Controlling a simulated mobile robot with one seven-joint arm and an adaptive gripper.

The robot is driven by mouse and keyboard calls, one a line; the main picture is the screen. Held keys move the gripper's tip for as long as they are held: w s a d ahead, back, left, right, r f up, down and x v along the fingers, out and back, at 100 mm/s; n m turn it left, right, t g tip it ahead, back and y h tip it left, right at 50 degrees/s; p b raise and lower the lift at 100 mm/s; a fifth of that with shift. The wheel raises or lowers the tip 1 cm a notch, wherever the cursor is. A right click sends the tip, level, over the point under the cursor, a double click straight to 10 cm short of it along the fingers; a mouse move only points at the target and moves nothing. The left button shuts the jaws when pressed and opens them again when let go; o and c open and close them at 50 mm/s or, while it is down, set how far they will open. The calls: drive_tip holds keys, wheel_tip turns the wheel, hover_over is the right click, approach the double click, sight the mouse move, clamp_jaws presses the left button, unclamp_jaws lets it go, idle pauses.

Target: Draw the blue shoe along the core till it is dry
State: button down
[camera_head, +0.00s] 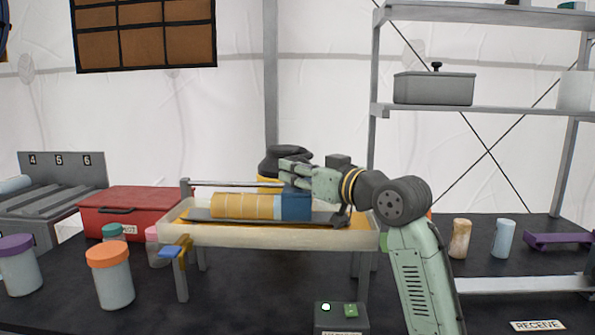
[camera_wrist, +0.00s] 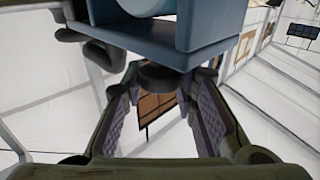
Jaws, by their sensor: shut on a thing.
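The blue shoe (camera_head: 296,206) sits around the right part of the yellow-tan core (camera_head: 240,206), which lies lengthwise on a dark cradle in a pale tray (camera_head: 270,237). My gripper (camera_head: 290,178) is above the shoe at its top. In the wrist view the shoe (camera_wrist: 205,50) fills the upper middle, and the fingers of my gripper (camera_wrist: 165,85) are closed around a dark knob (camera_wrist: 165,78) joined to it. A pale rounded piece, seemingly the core's end, shows inside the shoe. Whether the core is wet or dry I cannot tell.
A red box (camera_head: 135,210) and lidded jars (camera_head: 110,275) stand left of the tray. A control box (camera_head: 340,316) with a lit button is in front. A metal shelf rack (camera_head: 480,108) rises at right, with small jars (camera_head: 460,240) below.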

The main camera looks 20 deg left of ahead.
idle(0.4)
drive_tip(key=a, duration=0.2)
drive_tip(key=s+a, duration=0.1)
drive_tip(key=a, duration=0.3)
drive_tip(key=shift+s, duration=0.35)
drive_tip(key=shift+d, duration=0.1)
drive_tip(key=c, duration=1.3)
unclamp_jaws()
drive_tip(key=v, duration=1.2)
drive_tip(key=shift+d, duration=0.1)
